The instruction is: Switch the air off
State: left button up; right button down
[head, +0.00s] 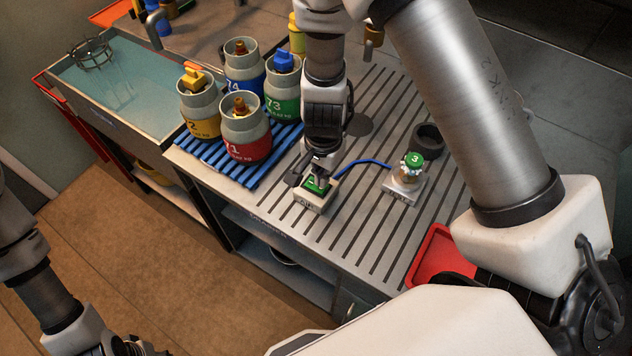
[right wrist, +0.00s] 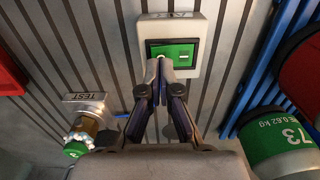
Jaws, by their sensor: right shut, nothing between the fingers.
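The air switch is a pale box (head: 307,204) with a green rocker (head: 317,187) on the slatted worktop. It also shows in the right wrist view as a pale box (right wrist: 205,32) with a green rocker (right wrist: 182,50) in a dark frame. My right gripper (head: 319,180) points down over the switch, shut and empty. In the right wrist view its fingertips (right wrist: 161,64) overlap the lower left part of the rocker; I cannot tell whether they touch it. My left gripper (head: 125,346) is partly visible at the bottom left, away from the worktop, its fingers unclear.
A blue hose (head: 362,162) runs from the switch towards a test block with a green cap (head: 414,161). Several labelled cylinders (head: 245,140) stand on a blue slatted mat (head: 215,163) left of my right gripper. A red tray (head: 432,257) lies at the right front.

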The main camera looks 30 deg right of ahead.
jog(key=shift+f+b, duration=0.95)
jog(key=shift+f, duration=0.1)
dwell(0.4)
notch_tip(320, 180, up, 7)
jog(key=p, duration=0.7)
jog(key=shift+r, duration=0.1)
